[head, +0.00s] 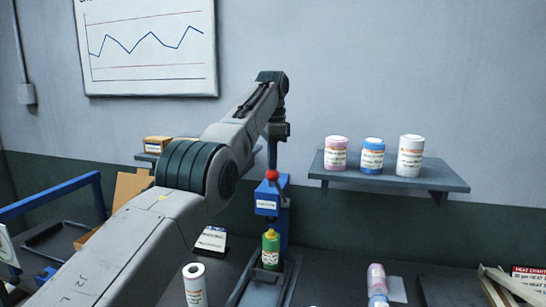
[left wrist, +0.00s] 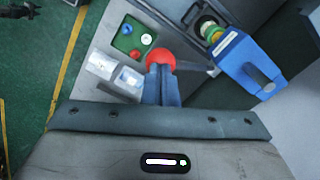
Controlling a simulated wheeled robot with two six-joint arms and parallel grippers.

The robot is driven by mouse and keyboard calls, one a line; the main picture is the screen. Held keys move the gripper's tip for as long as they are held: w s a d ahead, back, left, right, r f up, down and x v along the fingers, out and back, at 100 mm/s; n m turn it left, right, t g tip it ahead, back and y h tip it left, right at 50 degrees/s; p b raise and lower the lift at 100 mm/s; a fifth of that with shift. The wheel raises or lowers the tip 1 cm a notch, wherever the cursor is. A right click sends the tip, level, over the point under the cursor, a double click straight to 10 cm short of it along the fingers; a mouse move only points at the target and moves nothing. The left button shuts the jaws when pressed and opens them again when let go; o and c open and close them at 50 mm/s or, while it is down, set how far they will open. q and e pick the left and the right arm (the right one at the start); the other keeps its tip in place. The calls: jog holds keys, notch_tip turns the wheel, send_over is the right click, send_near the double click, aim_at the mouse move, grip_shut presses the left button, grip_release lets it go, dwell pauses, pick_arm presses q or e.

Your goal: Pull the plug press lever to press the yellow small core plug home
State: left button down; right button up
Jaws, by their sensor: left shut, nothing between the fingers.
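The plug press (head: 267,208) is a blue upright stand on the bench, and its blue head shows in the left wrist view (left wrist: 238,62). Its lever ends in a red ball knob (head: 272,175), which also shows in the left wrist view (left wrist: 160,58). A green roll (head: 271,252) stands upright under the press head; a yellowish part shows at its top, but how deep the plug sits cannot be told. My left gripper (left wrist: 161,72) is shut and empty, pointing down, with its fingertips at the red knob. Whether they touch it is unclear. My right gripper is out of view.
A wall shelf (head: 390,180) at the right holds pink, blue and white rolls. A white roll (head: 194,285) stands left of the press. A pink and blue roll (head: 377,280) stands to the right. A green tray (left wrist: 133,40) with small round plugs lies near the knob.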

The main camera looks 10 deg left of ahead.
pick_arm(q)
jog(key=shift+s, duration=0.15)
jog(key=shift+d+r, duration=0.1)
jog(key=shift+r, duration=0.2)
notch_tip(320, 180, up, 4)
jog(key=p, duration=0.4)
jog(key=shift+f, duration=0.1)
jog(key=shift+r+p, duration=0.4)
jog(key=shift+p, duration=0.25)
jog(key=shift+s, duration=0.1)
jog(key=shift+f, duration=0.1)
jog(key=shift+f, duration=0.15)
